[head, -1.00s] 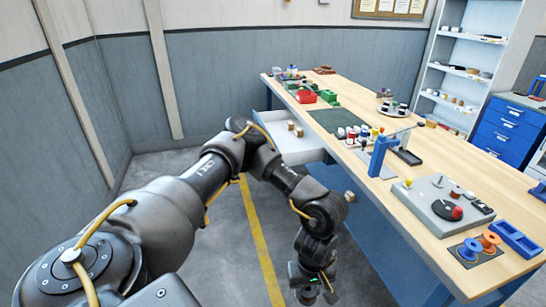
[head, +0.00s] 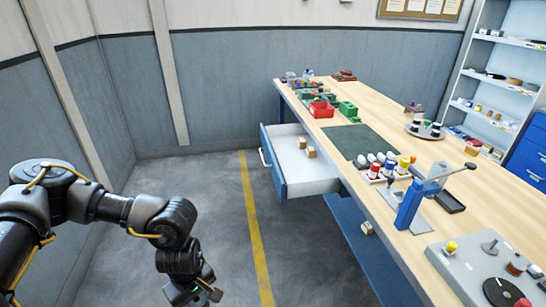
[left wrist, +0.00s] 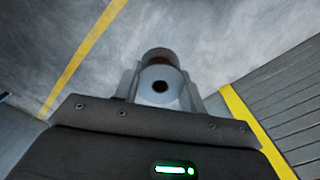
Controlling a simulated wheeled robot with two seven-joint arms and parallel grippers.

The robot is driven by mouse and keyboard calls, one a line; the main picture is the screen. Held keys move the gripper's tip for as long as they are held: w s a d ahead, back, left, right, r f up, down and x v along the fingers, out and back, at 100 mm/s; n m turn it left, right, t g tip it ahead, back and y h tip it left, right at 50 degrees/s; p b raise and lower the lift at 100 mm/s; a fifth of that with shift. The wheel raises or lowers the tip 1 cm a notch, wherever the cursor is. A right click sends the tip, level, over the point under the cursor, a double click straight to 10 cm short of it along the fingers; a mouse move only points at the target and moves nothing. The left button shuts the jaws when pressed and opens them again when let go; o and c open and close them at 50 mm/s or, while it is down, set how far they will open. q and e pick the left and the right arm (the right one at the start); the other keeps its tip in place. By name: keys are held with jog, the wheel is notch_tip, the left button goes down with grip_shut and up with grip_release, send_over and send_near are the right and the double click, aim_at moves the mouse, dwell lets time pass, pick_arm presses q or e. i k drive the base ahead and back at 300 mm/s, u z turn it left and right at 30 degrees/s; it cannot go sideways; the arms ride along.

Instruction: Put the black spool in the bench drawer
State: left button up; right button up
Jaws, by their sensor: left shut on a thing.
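The bench drawer (head: 318,186) is pulled open on the left side of the bench, with two small tan blocks (head: 307,148) inside and bare floor around them. My left gripper (head: 200,294) is low at the bottom of the head view, left of the drawer and apart from it, over the floor. In the left wrist view it is shut on a spool (left wrist: 160,86). The spool shows a pale grey end face with a dark centre hole and a brownish part behind; I cannot make out black on it. My right gripper is not in view.
The wooden bench top (head: 400,135) carries a green mat (head: 361,140), a red bin (head: 321,109), a blue lever press (head: 415,202) and a grey winding plate (head: 457,262). A round tray (head: 425,133) holds black-and-white spools. The floor left of the drawer is clear.

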aim_at(309, 179)
jog(key=u, duration=0.1)
jog(key=i, duration=1.1)
jog(key=z, duration=0.75)
jog(key=i, duration=0.85)
jog(key=z, duration=0.65)
